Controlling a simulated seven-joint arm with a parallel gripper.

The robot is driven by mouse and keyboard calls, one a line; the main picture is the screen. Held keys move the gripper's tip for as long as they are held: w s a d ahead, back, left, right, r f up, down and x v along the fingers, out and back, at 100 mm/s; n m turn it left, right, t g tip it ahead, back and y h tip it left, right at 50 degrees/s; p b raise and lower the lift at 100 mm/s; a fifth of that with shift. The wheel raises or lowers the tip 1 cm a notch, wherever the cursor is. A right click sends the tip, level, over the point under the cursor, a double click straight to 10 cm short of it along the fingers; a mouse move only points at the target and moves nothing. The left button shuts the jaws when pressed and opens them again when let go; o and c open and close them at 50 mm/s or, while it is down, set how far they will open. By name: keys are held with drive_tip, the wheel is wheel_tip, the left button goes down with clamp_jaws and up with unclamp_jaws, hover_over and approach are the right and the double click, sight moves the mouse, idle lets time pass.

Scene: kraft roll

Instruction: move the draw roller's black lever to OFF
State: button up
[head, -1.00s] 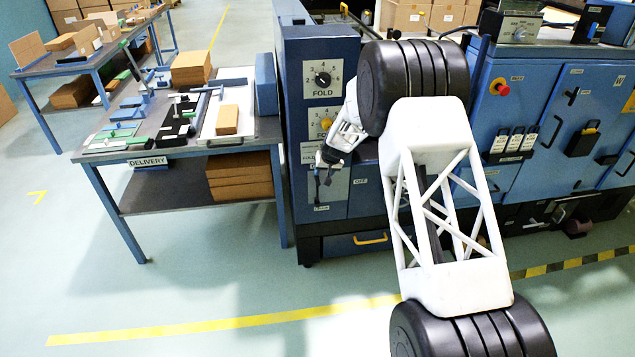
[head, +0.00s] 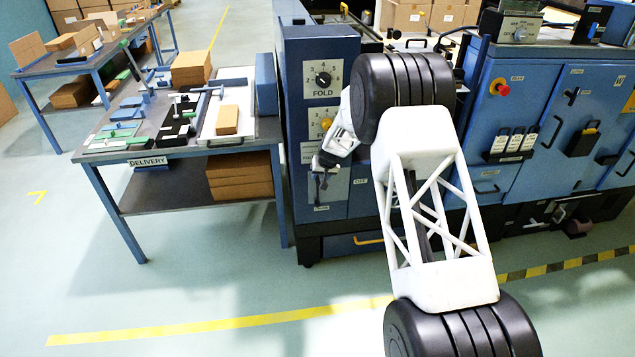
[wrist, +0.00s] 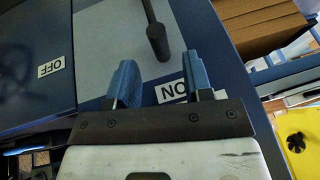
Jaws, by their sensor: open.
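The black lever (wrist: 157,42) shows in the wrist view against a pale plate, its knob pointing toward the ON label (wrist: 172,92) and away from the OFF label (wrist: 52,66) at the left. My gripper (wrist: 160,64) is open, with two blue fingers. Nothing is held. In the head view the lever (head: 322,186) hangs on the front of the blue cabinet just below my gripper, whose fingers are hard to make out there.
Two FOLD dials, one black (head: 323,79) and one yellow (head: 326,123), sit above the lever on the blue cabinet (head: 294,150). The delivery table (head: 135,156) with tools and cardboard stands at the left. The floor in front is clear.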

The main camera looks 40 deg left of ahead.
sight(318, 180)
drive_tip(key=shift+x, duration=2.8)
clamp_jaws()
